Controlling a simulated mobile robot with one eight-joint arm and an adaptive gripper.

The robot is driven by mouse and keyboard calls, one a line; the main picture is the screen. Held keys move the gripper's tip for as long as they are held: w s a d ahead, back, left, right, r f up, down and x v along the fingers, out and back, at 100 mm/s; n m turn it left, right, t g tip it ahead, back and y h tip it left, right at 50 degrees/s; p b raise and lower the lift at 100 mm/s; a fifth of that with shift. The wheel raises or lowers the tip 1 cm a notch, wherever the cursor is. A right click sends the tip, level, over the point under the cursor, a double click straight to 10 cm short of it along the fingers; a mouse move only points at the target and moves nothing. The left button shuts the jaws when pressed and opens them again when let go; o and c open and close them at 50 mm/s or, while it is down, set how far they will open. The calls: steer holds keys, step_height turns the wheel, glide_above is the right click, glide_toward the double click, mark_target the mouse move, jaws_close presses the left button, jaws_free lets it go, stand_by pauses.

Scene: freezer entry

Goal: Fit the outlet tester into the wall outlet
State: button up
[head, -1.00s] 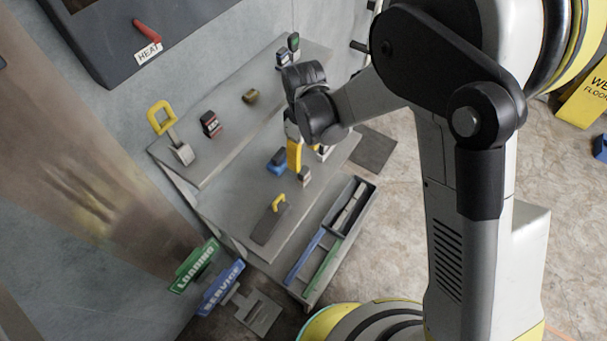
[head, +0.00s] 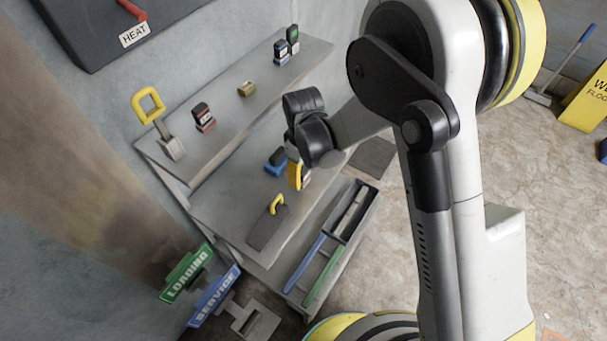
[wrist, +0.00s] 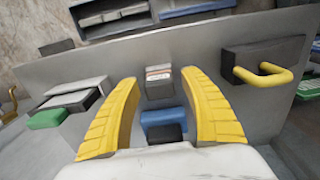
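No item is clearly marked as the outlet tester, and I cannot make out a wall outlet. A small grey-brown block with a pale label (wrist: 158,88) stands on the lower shelf (wrist: 225,85). In the wrist view it lies between and just beyond the yellow fingertips. My gripper (wrist: 158,80) is open and empty, its fingers on either side. A blue block with a black part (wrist: 163,124) sits nearer, also between the fingers; it shows in the head view (head: 276,160). In the head view my gripper (head: 296,175) is over the lower shelf and largely hides the labelled block.
A dark plate with a yellow handle (head: 268,228) lies on the lower shelf. A tray of long tools (head: 345,222) is below. A HEAT panel (head: 90,30) is on the wall.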

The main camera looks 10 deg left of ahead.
mark_target(303, 170)
jaws_close()
steer(key=shift+b, duration=0.3)
stand_by(0.3)
steer(key=shift+r, duration=1.1)
stand_by(1.4)
steer(key=shift+p, duration=0.3)
steer(key=shift+r+p, duration=1.75)
steer(key=shift+r, duration=1.05)
